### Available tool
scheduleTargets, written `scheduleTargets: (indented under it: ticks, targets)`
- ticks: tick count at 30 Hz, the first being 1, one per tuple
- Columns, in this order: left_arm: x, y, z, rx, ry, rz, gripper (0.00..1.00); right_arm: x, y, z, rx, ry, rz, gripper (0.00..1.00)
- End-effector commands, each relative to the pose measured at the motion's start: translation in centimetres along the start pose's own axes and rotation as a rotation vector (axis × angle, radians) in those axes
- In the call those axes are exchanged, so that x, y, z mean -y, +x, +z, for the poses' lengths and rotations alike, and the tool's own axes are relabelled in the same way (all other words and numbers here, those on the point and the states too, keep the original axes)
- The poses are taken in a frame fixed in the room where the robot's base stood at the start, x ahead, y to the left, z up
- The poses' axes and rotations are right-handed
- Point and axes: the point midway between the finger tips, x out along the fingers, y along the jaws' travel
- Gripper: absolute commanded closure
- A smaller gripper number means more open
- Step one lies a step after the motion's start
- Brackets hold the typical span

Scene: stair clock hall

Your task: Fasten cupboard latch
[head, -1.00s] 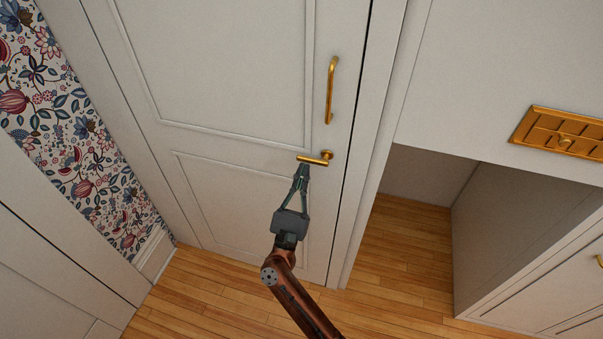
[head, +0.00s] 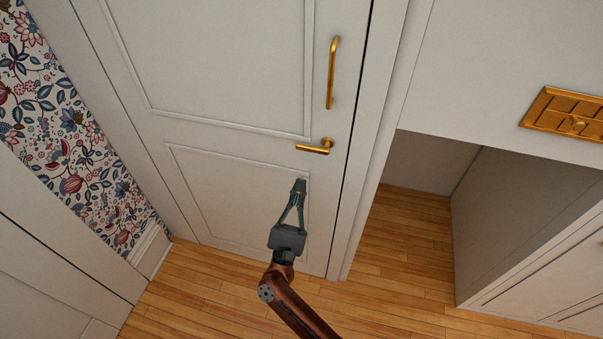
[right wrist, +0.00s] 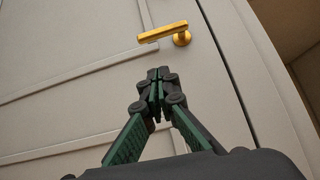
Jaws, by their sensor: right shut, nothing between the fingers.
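The cupboard door (head: 235,80) is pale and panelled, and it looks shut in its frame. The brass latch lever (head: 314,148) sits on the door below the long brass pull handle (head: 333,73). The lever points left from its round pivot and is close to level. It also shows in the right wrist view (right wrist: 161,33), above the fingertips. My right gripper (head: 299,184) is shut and empty, below the lever and apart from it. Its closed fingertips also show in the right wrist view (right wrist: 156,74). My left gripper is not in view.
An open kneehole with a wooden floor (head: 400,245) lies right of the door frame. A pale unit with a brass plate (head: 565,114) overhangs it. Flowered wallpaper (head: 55,130) is at the left.

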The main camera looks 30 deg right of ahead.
Motion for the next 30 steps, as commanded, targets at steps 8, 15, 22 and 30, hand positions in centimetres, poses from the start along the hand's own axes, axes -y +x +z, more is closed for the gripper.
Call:
scheduleTargets:
  ticks: [8,15,22,30]
  targets:
    - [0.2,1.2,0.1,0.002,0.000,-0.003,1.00,0.1,-4.6,0.0,-0.002,-0.001,0.002,1.00]
    - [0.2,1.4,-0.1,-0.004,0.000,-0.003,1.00,0.2,-5.7,0.0,-0.001,0.001,0.000,1.00]
    - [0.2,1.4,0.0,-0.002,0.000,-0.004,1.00,0.2,-5.7,0.0,-0.001,0.000,0.000,1.00]
    - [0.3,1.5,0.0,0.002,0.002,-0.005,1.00,0.2,-5.6,0.0,-0.001,-0.003,0.003,1.00]
